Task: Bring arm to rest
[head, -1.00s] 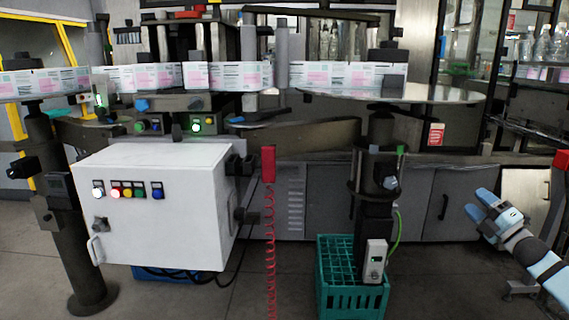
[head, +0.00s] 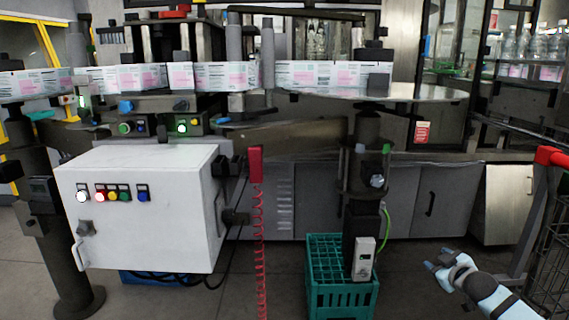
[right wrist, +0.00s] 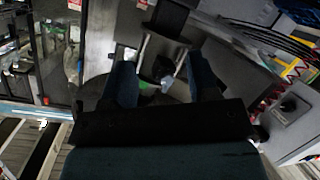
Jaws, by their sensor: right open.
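My right gripper (head: 440,264) is at the lower right of the head view, low over the floor and to the right of the green crate. It is open, with nothing between its fingers. In the right wrist view its two dark fingers (right wrist: 155,85) stand apart, with the machine's post behind the gap. My left gripper is not in view. The reel labeller stands ahead, with label reels (head: 335,75) on its round plates and a white control box (head: 140,235) at the left.
A green crate (head: 340,300) stands on the floor under the right reel plate. A coiled red hose (head: 262,240) hangs beside the control box. A wire cart with a red-tipped handle (head: 550,157) stands at the right edge. Bare floor lies between crate and cart.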

